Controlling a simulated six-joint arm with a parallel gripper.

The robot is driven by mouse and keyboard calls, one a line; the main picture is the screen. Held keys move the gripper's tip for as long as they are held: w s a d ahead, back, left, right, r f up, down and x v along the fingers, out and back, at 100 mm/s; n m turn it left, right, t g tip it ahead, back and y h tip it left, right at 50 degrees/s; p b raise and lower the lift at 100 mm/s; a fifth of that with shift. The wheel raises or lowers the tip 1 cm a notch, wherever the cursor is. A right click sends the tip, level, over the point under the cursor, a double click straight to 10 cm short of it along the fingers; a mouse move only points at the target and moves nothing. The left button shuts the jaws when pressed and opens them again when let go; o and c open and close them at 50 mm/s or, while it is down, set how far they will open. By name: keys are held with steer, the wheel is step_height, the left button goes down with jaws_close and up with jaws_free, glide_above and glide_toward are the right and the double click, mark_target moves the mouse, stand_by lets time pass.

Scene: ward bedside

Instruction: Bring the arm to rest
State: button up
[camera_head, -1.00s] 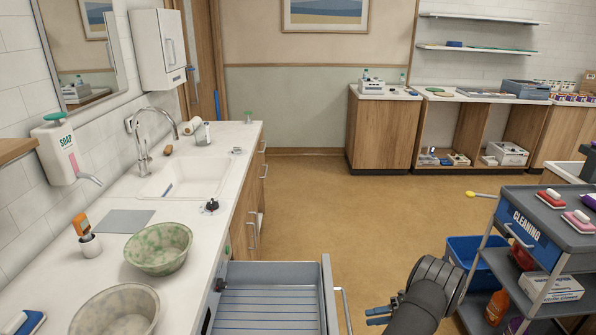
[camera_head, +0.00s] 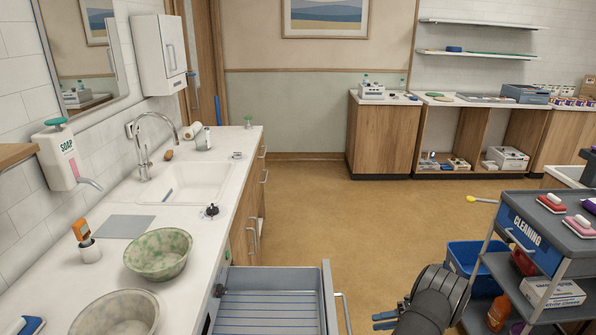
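My arm shows at the bottom of the head view, right of the middle, as a dark rounded link in front of the cleaning cart. My gripper (camera_head: 386,320) is at its left side, low in the picture, with blue-grey finger parts pointing left. The gripper is small and partly cut off by the bottom edge, so I cannot tell whether it is open or shut. I see nothing held in it. It is right of the open drawer (camera_head: 272,276) and its handle, over the floor.
The grey drawer stands pulled out below the counter (camera_head: 120,227). A green bowl (camera_head: 158,254) and a pale bowl (camera_head: 115,314) stand on the counter. The cleaning cart (camera_head: 540,268) and a blue bin (camera_head: 470,256) stand close on the right. The floor (camera_head: 350,215) beyond is mostly clear.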

mark_target(350, 328)
steer(key=a, duration=0.3)
steer(key=a+f, duration=0.1)
steer(key=a, duration=0.3)
steer(key=a+f, duration=0.1)
steer(key=a, duration=0.2)
steer(key=shift+a, duration=0.15)
steer(key=d+r, duration=0.2)
steer(key=d, duration=0.9)
steer(key=a, duration=0.3)
steer(key=a+f, duration=0.1)
steer(key=a, duration=0.3)
steer(key=a+f, duration=0.1)
steer(key=a, duration=0.3)
steer(key=shift+a, duration=0.25)
steer(key=o, duration=1.3)
steer(key=shift+o, duration=0.8)
steer(key=shift+s+d, duration=0.15)
steer(key=shift+d, duration=0.2)
steer(key=s+d+r+n+t+h, duration=0.3)
steer(key=s+d+n+t, duration=0.2)
steer(key=s+d, duration=0.5)
steer(key=s+d+r+n+t+h, duration=0.25)
steer(key=s+d+n+t, duration=0.2)
steer(key=s+d, duration=0.5)
steer(key=w+a+f, duration=0.4)
steer(key=a, duration=0.4)
steer(key=shift+w+a, duration=0.2)
